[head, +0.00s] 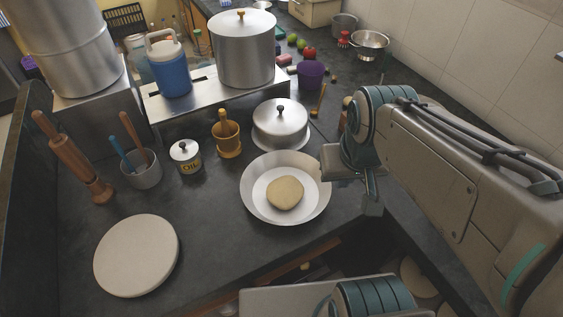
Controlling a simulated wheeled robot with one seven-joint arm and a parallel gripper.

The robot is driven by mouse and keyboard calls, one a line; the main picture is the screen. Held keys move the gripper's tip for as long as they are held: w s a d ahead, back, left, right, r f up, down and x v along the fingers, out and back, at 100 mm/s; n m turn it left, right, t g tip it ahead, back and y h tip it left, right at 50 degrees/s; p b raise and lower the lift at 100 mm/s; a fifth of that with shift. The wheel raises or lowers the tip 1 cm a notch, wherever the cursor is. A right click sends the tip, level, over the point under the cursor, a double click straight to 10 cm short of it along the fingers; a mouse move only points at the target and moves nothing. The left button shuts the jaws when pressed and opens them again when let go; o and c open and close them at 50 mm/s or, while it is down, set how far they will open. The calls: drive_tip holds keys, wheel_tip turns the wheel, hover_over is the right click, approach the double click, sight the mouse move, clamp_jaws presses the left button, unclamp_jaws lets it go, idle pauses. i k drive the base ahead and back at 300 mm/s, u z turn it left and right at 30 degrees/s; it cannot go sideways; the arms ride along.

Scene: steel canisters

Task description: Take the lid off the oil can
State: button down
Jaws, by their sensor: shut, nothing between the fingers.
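My gripper (371,205) is at the right, near the counter's front edge, pointing down. It is shut and empty, well to the right of the oil can and apart from it. The wide plate lies between them.
A plate (252,204) holds a piece of dough. A lidded pot (281,130), a wooden mortar (228,141) and a utensil cup (142,174) stand near the can. A round board (136,255) lies front left. A raised shelf (212,97) behind bears a big pot and blue jug.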

sight(185, 150)
drive_tip(key=z, duration=0.55)
drive_tip(key=k, duration=1.3)
drive_tip(key=z, duration=0.05)
drive_tip(key=i, duration=0.55)
drive_tip(key=u, duration=1.25)
drive_tip(key=i, duration=0.65)
drive_tip(key=u, duration=0.5)
